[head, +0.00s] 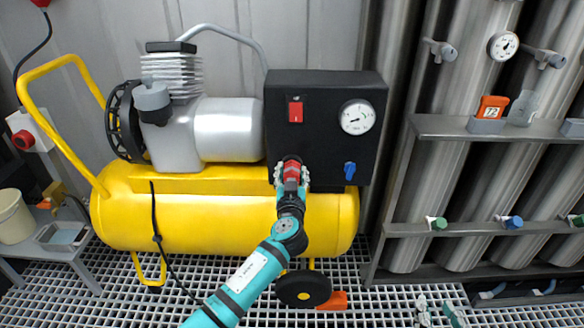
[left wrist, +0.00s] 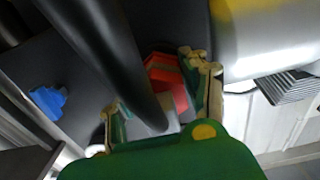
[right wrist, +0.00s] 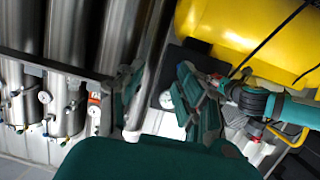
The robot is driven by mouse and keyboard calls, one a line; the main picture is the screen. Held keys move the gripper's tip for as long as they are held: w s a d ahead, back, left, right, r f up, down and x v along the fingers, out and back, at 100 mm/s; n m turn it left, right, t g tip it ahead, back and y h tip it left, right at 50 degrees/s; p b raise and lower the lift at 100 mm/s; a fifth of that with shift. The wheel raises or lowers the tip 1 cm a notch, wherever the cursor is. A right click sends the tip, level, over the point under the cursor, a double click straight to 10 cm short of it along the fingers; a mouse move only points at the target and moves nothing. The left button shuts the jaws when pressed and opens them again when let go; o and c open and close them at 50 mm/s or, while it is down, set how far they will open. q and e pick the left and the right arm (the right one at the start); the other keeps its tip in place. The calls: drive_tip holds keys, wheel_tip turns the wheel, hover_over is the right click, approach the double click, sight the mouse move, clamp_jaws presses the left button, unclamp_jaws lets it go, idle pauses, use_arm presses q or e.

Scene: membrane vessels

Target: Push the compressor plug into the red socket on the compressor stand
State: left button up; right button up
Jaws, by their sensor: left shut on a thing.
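The compressor stand has a black panel (head: 325,95) with a red switch (head: 295,110), a gauge (head: 357,117) and a blue knob (head: 349,170). My left gripper (head: 291,178) is shut on a red plug (head: 291,166) at the panel's lower left. In the left wrist view the red plug (left wrist: 168,90) is between the fingers, close to the panel. The red socket cannot be told apart from the plug, and I cannot tell how far the plug is in. My right gripper (right wrist: 155,105) is open and empty, low at the right in the head view (head: 438,316).
The yellow tank (head: 200,220) stands on a floor grating, with a black cable (head: 155,225) in front. Steel vessels and a shelf (head: 480,127) stand at the right. A small table (head: 75,260) with a tub is at the left.

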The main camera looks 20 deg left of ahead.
use_arm(q)
clamp_jaws()
drive_tip(key=shift+s+f, duration=0.1)
use_arm(e)
drive_tip(key=shift+f, duration=0.15)
